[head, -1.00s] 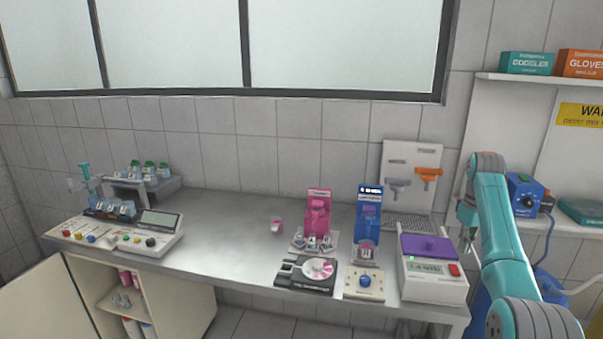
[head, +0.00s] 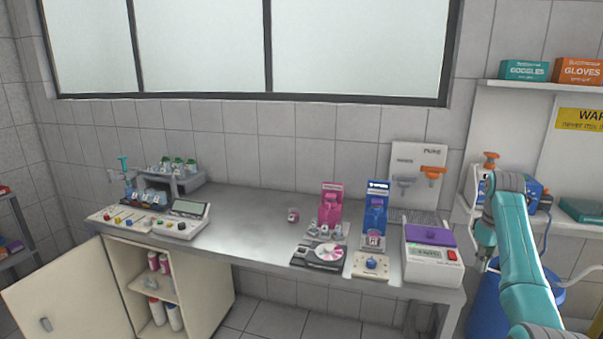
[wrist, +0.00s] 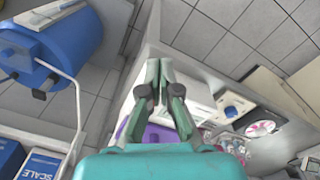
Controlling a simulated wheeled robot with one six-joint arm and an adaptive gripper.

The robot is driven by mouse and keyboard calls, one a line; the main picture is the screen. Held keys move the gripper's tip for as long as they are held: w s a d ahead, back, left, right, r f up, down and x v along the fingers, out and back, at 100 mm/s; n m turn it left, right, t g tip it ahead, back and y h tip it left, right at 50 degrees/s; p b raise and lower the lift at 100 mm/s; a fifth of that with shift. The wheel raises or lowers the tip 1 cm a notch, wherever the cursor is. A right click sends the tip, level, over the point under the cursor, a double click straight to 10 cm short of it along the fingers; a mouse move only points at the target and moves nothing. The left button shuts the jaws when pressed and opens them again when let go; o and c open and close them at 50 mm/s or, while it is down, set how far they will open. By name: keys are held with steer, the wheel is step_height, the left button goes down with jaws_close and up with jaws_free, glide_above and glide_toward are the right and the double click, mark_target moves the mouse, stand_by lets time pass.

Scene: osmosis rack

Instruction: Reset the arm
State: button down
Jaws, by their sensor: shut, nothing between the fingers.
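My arm, teal with grey joints, is at the right of the head view, bent beside the right end of the steel bench (head: 250,222). My gripper (wrist: 158,66) shows in the wrist view with its two green fingers together and nothing between them. It hangs over the bench's right end, near the white machine with the purple lid (head: 431,236). That lid also shows below the fingers in the wrist view (wrist: 160,136). In the head view the fingertips are small and hard to make out.
A blue drum (head: 480,308) stands on the floor right of the bench. Pink (head: 331,205) and blue (head: 376,208) dispensers stand on the bench. A shelf (head: 540,84) holds boxes at the upper right. A cabinet door (head: 62,290) hangs open at the lower left. Mid-bench is mostly clear.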

steer(key=s+a+f+t, duration=0.1)
steer(key=s+a+f, duration=0.15)
steer(key=f, duration=0.75)
steer(key=s+a+f+t+h, duration=0.1)
steer(key=a+f, duration=0.2)
steer(key=f, duration=0.6)
steer(key=s+a+f+t, duration=0.1)
steer(key=a+f, duration=0.2)
steer(key=f, duration=0.7)
steer(key=s+a+f+m+t, duration=0.1)
steer(key=s+a+f+t, duration=0.1)
steer(key=s+a+f, duration=0.65)
steer(key=s+a+f+t, duration=0.25)
steer(key=s+f, duration=0.35)
steer(key=s, duration=0.5)
steer(key=s+a+r+m+t, duration=0.1)
steer(key=s+a+r+t, duration=0.2)
steer(key=s, duration=0.8)
steer(key=s+a+r, duration=0.3)
steer(key=s+a, duration=0.2)
steer(key=s, duration=0.7)
steer(key=s+a+r+t, duration=0.1)
steer(key=s+r+t, duration=0.1)
steer(key=s+r, duration=0.6)
steer(key=s+a+r+t+y, duration=0.1)
steer(key=s+r+t, duration=0.1)
steer(key=s+r, duration=0.6)
step_height(320, 180, up, 7)
steer(key=shift+a+r+m, duration=0.2)
steer(key=shift+m, duration=0.2)
